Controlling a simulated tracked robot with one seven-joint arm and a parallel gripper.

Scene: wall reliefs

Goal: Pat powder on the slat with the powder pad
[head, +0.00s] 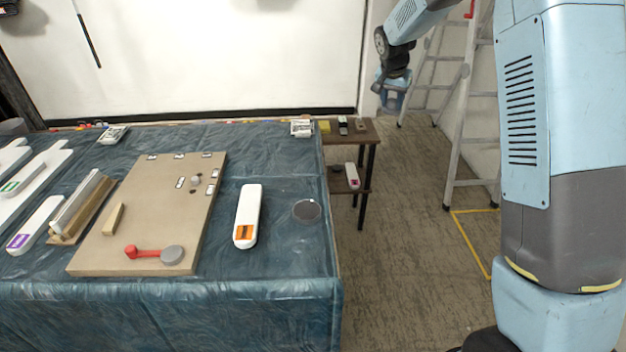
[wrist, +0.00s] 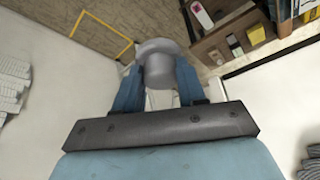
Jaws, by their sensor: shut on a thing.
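My gripper (wrist: 158,76) is shut on a grey piece with a wide round end, which looks like the powder pad (wrist: 157,49); its face is turned away from the wrist camera. In the head view my gripper (head: 393,97) hangs in the air right of the table, far from its objects, and the pad is too small to make out. A pale grey slat (head: 76,201) seems to lie on a wooden holder (head: 92,215) at the table's left. I cannot tell for sure that this is the task's slat. A dark round disc (head: 307,210) lies near the table's right edge.
The table (head: 270,265) has a blue plastic cover. A brown board (head: 150,205) bears a red lever (head: 142,252), a wooden wedge and small fittings. A white orange-labelled block (head: 247,215) lies beside it. A small shelf (head: 350,132) and a ladder (head: 465,90) stand right.

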